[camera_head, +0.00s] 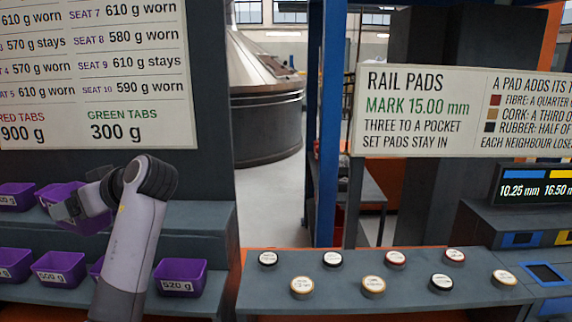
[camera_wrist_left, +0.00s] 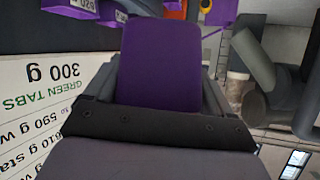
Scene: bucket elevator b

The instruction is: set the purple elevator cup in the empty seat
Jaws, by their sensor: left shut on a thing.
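My left gripper (camera_head: 68,206) reaches in at the left of the head view and is shut on a purple cup (camera_head: 88,224). It holds this cup at the upper shelf, partly hidden by the gripper. In the left wrist view the held purple cup (camera_wrist_left: 160,65) fills the space between the fingers. Other purple cups stand on the shelves: one marked 520 g (camera_head: 180,278) and one marked 500 g (camera_head: 58,268) on the lower shelf. My right gripper is not in view.
A seat-weight board (camera_head: 100,135) hangs above the shelves. A rail-pad sign (camera_head: 420,135) stands at right. Several round pads, such as one red-rimmed (camera_head: 396,257), lie on a grey bench (camera_head: 262,296). A blue post (camera_head: 328,120) rises behind it. A gauge display (camera_head: 535,188) is far right.

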